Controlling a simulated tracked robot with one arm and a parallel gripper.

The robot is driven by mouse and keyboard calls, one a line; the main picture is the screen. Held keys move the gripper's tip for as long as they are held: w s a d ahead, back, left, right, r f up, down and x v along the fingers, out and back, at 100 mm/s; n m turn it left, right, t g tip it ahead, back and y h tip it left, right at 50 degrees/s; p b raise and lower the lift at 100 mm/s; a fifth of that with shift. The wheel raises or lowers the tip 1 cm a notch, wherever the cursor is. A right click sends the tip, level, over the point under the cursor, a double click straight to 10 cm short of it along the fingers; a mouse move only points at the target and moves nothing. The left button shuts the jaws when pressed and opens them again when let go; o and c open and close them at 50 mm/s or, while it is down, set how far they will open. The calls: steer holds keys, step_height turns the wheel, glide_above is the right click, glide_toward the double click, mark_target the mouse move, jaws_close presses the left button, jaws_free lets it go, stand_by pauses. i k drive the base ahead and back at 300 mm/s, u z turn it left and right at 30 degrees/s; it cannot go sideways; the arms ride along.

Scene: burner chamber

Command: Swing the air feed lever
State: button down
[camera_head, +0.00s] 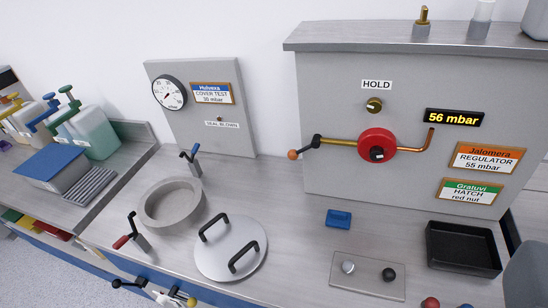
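No label in view reads "air feed", so I cannot tell for certain which lever that is. A lever with an orange ball end (293,154) sticks out to the left from a black fitting on the brass pipe (342,142). The pipe runs into the red round regulator (377,146) on the grey panel and bends upward at its right. At the bottom edge, a black-knobbed lever (130,284) sits by a white fitting with a yellow part, partly cut off by the frame. My gripper is not visible.
A digital display (453,117) reads 56 mbar. An open grey pot (171,204) stands on the bench with clamps around it, beside a round lid (231,248) with two black handles. A black tray (463,249) lies at right. The bench below the orange-ended lever is clear.

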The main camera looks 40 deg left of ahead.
mark_target(293, 155)
steer(key=u, duration=0.05)
steer(key=i, duration=1)
steer(key=z, duration=0.05)
